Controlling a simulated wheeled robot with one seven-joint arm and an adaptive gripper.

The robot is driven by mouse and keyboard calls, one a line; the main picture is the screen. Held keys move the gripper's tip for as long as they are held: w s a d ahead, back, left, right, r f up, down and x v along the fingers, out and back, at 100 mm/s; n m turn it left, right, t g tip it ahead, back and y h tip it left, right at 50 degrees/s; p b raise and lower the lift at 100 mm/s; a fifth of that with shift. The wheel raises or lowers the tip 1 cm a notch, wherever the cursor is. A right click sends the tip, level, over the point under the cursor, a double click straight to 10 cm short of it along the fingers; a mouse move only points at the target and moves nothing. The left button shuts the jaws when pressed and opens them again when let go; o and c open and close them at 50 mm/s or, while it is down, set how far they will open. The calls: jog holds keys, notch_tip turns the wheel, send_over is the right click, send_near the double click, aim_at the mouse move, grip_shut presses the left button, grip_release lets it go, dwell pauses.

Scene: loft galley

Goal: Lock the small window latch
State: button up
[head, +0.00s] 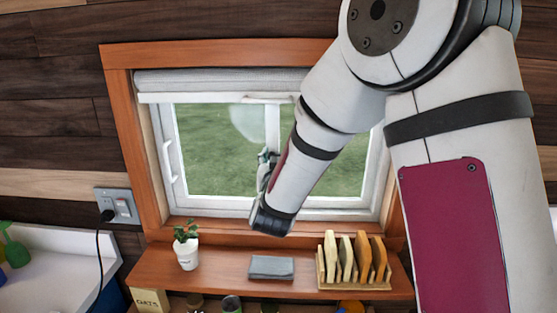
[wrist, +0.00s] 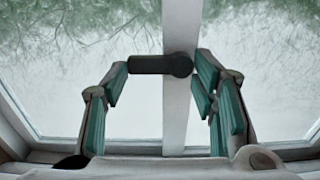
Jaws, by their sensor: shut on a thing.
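The small window latch (wrist: 160,65) is a dark bar with a rounded end over the window's white upright bar. In the wrist view it lies crosswise, reaching left from the upright. My gripper (wrist: 162,76) has its teal-padded fingers on either side of the latch and is shut on it, one finger at each end. In the head view my gripper (head: 267,158) is in front of the window's middle upright (head: 273,125), and my arm hides the latch there. The window (head: 210,135) has white frames inside an orange-brown wooden surround.
A rolled blind (head: 220,80) hangs above the window. An outlet with a plug (head: 115,205) is on the left wall.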

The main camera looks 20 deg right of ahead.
jog(key=shift+d, duration=0.1)
jog(key=o, duration=1.1)
jog(key=v, duration=1.2)
jog(key=shift+r, duration=0.1)
